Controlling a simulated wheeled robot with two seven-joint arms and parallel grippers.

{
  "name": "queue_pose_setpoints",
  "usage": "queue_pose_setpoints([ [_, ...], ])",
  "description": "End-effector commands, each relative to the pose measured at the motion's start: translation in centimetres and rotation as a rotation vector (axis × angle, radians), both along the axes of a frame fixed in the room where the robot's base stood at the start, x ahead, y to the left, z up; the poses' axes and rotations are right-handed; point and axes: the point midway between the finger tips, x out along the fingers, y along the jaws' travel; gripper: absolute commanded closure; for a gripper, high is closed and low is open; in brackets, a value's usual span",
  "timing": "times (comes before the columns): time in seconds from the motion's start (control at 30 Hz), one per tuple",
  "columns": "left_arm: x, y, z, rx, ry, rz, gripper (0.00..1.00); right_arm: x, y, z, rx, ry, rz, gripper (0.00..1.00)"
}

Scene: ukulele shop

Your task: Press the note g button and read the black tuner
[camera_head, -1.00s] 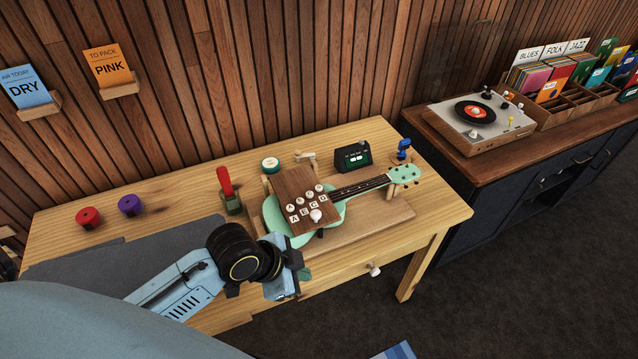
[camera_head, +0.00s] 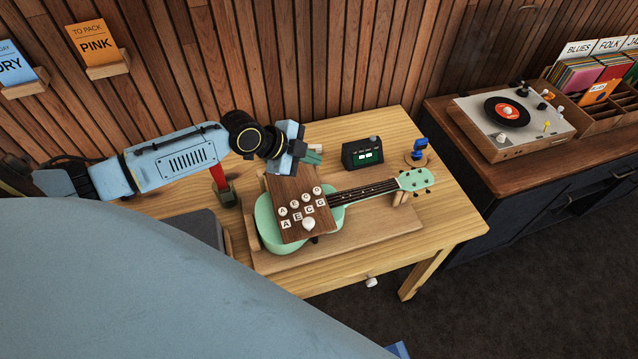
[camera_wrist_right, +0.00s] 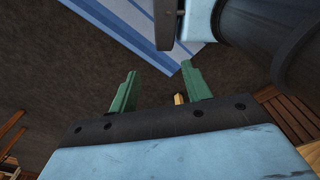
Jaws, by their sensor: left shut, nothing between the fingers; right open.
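The mint-green ukulele (camera_head: 265,222) lies on a wooden board, its neck pointing right. A brown wooden panel (camera_head: 290,184) over its body carries round white buttons and letter tiles A, E, C, G. The round button at the G end (camera_head: 317,190) is by the G tile (camera_head: 320,202); nothing touches it. The black tuner (camera_head: 363,153) stands behind the neck, its small screen lit green; I cannot read its text. My left gripper (camera_head: 314,155) is shut and empty, just behind the panel's far edge, left of the tuner. My right gripper (camera_wrist_right: 160,88) is open and empty over the floor.
A white knob (camera_head: 308,224) stands at the panel's front. A blue clip-like item (camera_head: 419,147) stands right of the tuner. A red-handled tool (camera_head: 219,178) is partly behind my left arm. A turntable (camera_head: 510,118) sits on the right cabinet.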

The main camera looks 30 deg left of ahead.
Motion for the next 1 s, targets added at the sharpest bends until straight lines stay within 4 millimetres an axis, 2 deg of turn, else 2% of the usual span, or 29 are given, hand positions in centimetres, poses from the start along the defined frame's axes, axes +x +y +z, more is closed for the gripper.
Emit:
queue_pose_setpoints([
  [0.07, 0.0, 0.0, 0.0, 0.0, 0.0, 0.0, 1.0, -0.8, 0.0, -0.1, -0.001, 0.012, 0.0, 0.52],
  [0.17, 0.0, 0.0, -0.3, -0.001, 0.0, 0.001, 1.0, -0.7, 0.0, -0.3, 0.0, 0.01, 0.0, 0.52],
  [0.4, 0.0, 0.0, -2.3, -0.001, 0.0, 0.001, 1.0, 2.2, 0.2, -1.8, 0.004, -0.036, 0.001, 0.52],
  [0.47, 0.0, 0.0, -3.1, -0.001, 0.0, 0.001, 1.0, 2.5, 0.2, -2.4, 0.005, -0.041, 0.001, 0.52],
  [0.8, 0.0, 0.0, -7.9, 0.0, 0.0, 0.0, 1.0, 1.5, 0.1, -6.4, 0.003, -0.025, 0.001, 0.52],
  [1.0, 0.0, 0.0, -8.9, 0.0, -0.001, 0.001, 1.0, 1.0, 0.1, -7.3, 0.002, -0.017, 0.001, 0.52],
])
